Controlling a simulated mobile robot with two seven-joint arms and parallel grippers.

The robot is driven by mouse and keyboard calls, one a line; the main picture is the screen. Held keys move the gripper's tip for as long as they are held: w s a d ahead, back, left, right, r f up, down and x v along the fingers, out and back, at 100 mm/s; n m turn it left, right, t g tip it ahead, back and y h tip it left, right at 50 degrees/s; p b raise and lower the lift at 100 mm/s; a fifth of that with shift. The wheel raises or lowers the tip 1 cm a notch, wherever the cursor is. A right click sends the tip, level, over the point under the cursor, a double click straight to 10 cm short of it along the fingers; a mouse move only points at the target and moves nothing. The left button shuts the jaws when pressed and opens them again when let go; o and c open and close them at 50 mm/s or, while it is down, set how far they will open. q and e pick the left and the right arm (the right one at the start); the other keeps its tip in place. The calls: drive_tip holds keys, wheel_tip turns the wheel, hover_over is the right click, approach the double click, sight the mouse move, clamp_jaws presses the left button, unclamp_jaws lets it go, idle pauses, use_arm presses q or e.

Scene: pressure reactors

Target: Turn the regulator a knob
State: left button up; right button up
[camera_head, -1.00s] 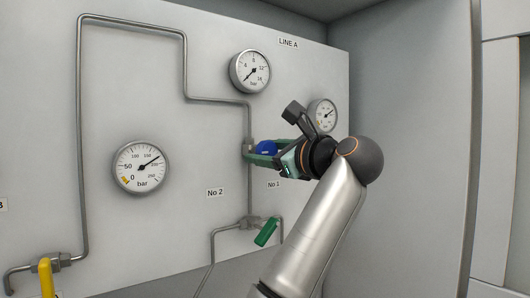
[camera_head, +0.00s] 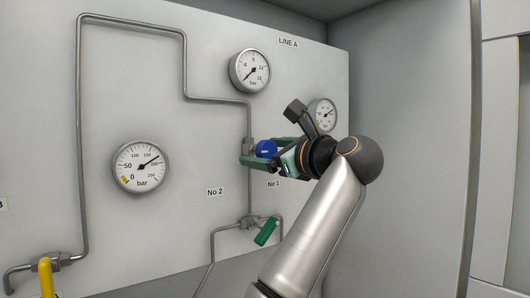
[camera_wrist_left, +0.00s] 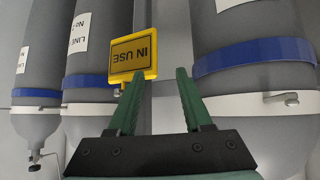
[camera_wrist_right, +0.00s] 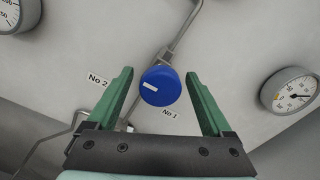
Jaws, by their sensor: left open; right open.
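The blue regulator knob (camera_head: 265,149) with a white mark sits on a pipe on the grey panel, below the LINE A label. It also shows in the right wrist view (camera_wrist_right: 160,87), between the green fingers. My right gripper (camera_head: 259,152) is open, with one finger on each side of the knob; clear gaps show on both sides in the wrist view. My left gripper (camera_wrist_left: 160,73) is open and empty in the left wrist view, near a yellow IN USE sign (camera_wrist_left: 134,54). It is out of the head view.
A round gauge (camera_head: 250,71) is above the knob, another (camera_head: 322,115) is to its right and a larger one (camera_head: 141,167) to its left. A green valve handle (camera_head: 266,231) is below. Grey cylinders (camera_wrist_left: 248,60) with blue bands surround my left gripper.

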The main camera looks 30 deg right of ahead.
drive_tip(key=s+d+b, duration=0.1)
drive_tip(key=s+b, duration=0.2)
drive_tip(key=s, duration=0.9)
drive_tip(key=shift+s+d+b, duration=0.2)
drive_tip(key=shift+d+b, duration=0.2)
